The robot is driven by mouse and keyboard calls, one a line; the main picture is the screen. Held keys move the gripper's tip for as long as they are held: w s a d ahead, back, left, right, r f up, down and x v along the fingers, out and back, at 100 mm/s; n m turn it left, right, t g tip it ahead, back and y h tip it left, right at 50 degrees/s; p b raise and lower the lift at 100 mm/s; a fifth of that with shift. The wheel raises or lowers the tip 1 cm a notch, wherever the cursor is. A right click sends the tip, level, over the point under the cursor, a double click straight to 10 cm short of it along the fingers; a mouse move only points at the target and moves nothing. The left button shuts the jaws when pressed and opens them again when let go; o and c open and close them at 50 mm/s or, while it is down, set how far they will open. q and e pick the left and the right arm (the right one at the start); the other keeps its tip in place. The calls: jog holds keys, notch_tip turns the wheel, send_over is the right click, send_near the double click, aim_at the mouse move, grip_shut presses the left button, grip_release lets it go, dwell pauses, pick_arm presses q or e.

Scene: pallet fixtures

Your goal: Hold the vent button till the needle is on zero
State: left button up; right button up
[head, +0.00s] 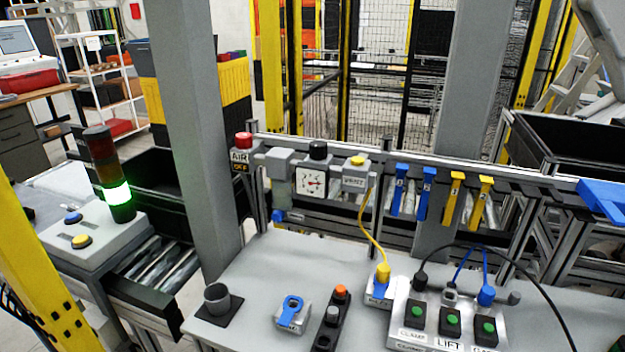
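The vent button (357,160) is a yellow cap on top of a small grey box labelled VENT (355,180), mounted on the rail behind the bench. To its left is a square white gauge (312,183) with a red needle, which seems to point to the right. The scale is too small to read. Nothing touches the button. A yellow hose (367,225) runs from near the vent box down to a yellow plug (383,272) on the bench. Neither of my grippers is in view.
A red knob (243,140) with an AIR OFF sign stands left of the gauge, and a black knob (318,150) sits above it.

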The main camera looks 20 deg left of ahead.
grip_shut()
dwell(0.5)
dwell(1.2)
